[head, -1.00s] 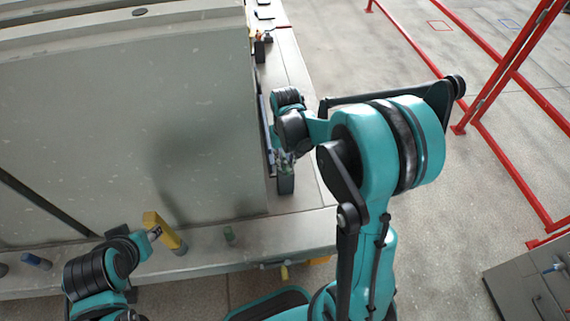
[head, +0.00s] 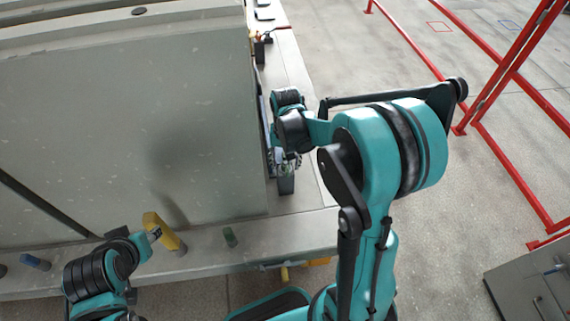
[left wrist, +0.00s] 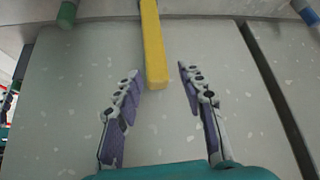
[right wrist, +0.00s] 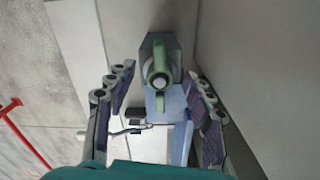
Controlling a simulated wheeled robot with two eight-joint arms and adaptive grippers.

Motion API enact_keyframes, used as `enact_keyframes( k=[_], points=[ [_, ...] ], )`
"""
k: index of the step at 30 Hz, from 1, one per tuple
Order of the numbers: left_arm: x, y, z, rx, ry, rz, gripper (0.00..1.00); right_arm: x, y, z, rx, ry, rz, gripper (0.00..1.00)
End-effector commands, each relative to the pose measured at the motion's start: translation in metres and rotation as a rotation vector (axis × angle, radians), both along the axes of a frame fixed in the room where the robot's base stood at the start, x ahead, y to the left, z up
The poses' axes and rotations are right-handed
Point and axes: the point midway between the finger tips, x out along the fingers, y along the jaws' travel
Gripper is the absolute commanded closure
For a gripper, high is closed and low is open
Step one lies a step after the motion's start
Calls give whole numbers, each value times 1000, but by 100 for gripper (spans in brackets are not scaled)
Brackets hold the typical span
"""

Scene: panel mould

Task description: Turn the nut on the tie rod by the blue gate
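In the right wrist view a green winged nut (right wrist: 158,62) sits around the pale round end of the tie rod (right wrist: 160,81), in front of a dark grey plate. The blue gate (right wrist: 172,104) shows just below it. My right gripper (right wrist: 160,78) is open, one finger on each side of the nut; I cannot tell whether they touch it. In the head view my right gripper (head: 284,163) is at the concrete panel's right end, partly hidden by its wrist. My left gripper (left wrist: 158,68) is open, with a yellow bar (left wrist: 153,45) between and beyond its fingertips.
The tall grey panel (head: 120,120) stands close beside my right gripper. A green peg (head: 230,236) and a blue peg (head: 36,262) stand on the front ledge. Red rails (head: 510,180) and a grey cabinet (head: 530,285) are at the right, with open floor between.

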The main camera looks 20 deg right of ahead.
Motion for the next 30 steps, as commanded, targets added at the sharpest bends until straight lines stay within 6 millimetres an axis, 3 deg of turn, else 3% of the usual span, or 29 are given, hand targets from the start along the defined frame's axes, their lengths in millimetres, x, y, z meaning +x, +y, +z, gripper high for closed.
enact_keyframes(
  k=[10, 22, 30],
  points=[
    [0, 0, 0, 0, 0, 0, 60, 0, 0, 11, 0, -1, 2, 48],
    [0, 0, 0, 0, 0, 0, 60, 0, 0, 93, 0, 0, 1, 48],
    [0, 0, 0, 0, 0, 0, 60, 0, 0, 119, 0, 0, 1, 48]
  ],
)
